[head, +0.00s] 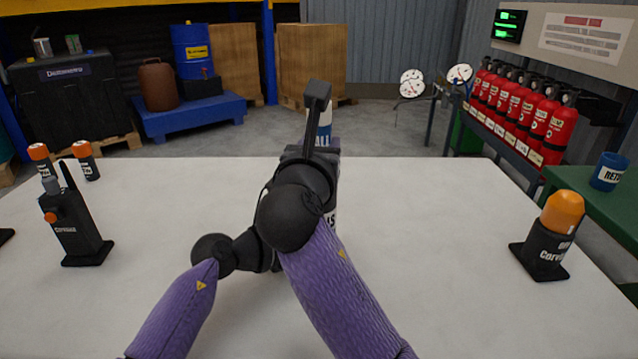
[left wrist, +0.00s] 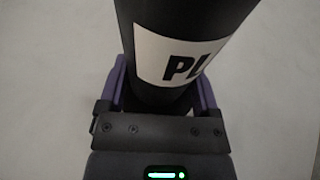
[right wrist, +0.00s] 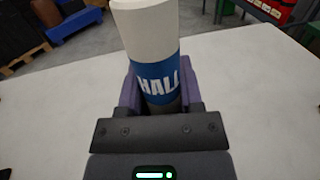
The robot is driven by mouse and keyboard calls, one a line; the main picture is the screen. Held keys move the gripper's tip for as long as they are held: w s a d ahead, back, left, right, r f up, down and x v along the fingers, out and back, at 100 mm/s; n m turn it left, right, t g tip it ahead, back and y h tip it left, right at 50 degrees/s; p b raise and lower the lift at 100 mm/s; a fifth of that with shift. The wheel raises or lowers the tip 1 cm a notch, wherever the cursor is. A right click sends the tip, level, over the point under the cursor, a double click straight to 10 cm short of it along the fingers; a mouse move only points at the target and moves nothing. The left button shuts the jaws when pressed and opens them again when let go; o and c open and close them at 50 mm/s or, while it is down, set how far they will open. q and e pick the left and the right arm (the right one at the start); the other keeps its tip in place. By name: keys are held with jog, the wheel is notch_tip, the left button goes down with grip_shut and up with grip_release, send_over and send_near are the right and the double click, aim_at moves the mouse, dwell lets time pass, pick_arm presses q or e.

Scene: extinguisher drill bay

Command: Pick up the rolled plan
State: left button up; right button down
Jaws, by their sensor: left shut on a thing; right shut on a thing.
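The rolled plan, a white roll with a blue band reading "HALL" (right wrist: 155,60), stands roughly upright in the right wrist view. My right gripper (right wrist: 162,95) is shut on it below the lettering. In the head view the roll (head: 325,128) shows partly behind my right gripper (head: 319,150). A black tube with a white label starting "PL" (left wrist: 165,25) fills the left wrist view. My left gripper (left wrist: 162,90) is shut around it. In the head view only the label's edge shows beside my right arm, below the roll. My arms hide where roll and tube meet, and my left gripper's fingers.
A black radio (head: 75,232) and small orange-capped items stand at the table's left. A black stand with an orange top (head: 548,235) is at the right. The white table (head: 430,220) is clear between. Red extinguishers (head: 520,105) line the rack beyond.

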notch_tip(320, 180, up, 28)
dwell(0.3)
pick_arm(q)
jog(key=o, duration=0.7)
